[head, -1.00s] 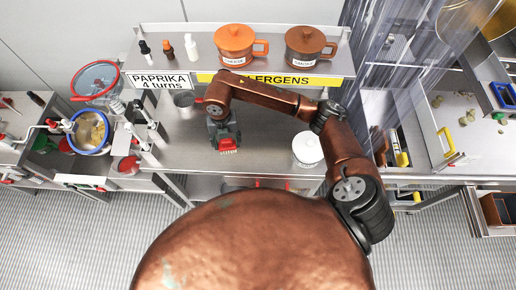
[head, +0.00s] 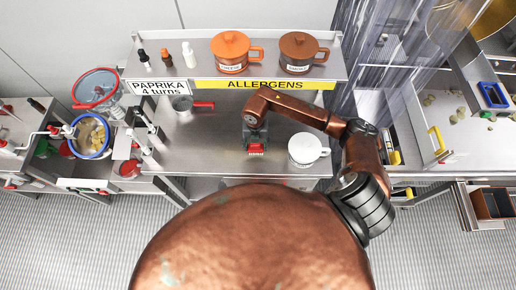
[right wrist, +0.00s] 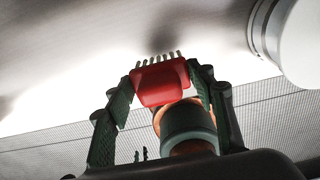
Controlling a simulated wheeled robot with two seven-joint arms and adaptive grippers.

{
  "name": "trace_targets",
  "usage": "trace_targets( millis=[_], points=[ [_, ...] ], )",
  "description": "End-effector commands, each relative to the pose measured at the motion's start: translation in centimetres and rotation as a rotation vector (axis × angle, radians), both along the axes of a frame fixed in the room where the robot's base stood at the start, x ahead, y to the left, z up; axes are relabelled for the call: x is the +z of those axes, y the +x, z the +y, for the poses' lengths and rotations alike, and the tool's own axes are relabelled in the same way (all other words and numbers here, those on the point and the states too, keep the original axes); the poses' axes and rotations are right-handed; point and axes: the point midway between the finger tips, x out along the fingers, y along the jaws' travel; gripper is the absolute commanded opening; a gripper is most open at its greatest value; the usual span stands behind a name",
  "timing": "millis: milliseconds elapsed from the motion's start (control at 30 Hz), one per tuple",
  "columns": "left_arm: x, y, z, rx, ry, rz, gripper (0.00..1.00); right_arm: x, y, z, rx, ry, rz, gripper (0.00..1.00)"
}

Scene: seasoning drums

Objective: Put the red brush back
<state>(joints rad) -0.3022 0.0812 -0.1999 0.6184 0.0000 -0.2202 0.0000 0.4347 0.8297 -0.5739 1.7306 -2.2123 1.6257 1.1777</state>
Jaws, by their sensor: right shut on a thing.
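My right gripper (head: 255,150) hangs over the front of the steel table (head: 205,150), pointing toward its front edge. It is shut on the red brush (head: 256,149). In the right wrist view, the red brush (right wrist: 160,83) sits between the two green-padded fingers, its pale bristles pointing up and away. The brush is clear of the white mug. My left gripper is not in view.
A white mug (head: 304,150) stands just right of the gripper. A small pan with a red handle (head: 182,104) is at the table's back left. A shelf (head: 200,70) above holds orange and brown pots.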

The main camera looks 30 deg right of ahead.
Motion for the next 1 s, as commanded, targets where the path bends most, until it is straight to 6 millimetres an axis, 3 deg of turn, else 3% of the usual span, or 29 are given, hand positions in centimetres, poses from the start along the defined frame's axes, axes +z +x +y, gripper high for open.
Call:
trace_targets(
  millis=[167, 433, 767, 800, 1000],
  points=[
    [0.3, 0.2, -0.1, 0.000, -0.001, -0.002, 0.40, -0.8, -0.3, -0.7, -0.001, -0.001, 0.002, 0.31],
    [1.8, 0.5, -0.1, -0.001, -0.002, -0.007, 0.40, -4.1, -0.3, -1.0, -0.001, -0.001, 0.001, 0.31],
    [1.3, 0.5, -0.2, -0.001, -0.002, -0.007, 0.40, -4.6, -0.3, -1.0, 0.001, -0.001, 0.000, 0.31],
    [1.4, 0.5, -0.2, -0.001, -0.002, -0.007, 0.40, -4.6, -0.3, -1.0, 0.001, -0.001, 0.000, 0.52],
    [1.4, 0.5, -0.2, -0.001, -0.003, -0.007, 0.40, -4.5, -0.3, -1.0, 0.001, -0.001, 0.000, 0.66]
  ],
)
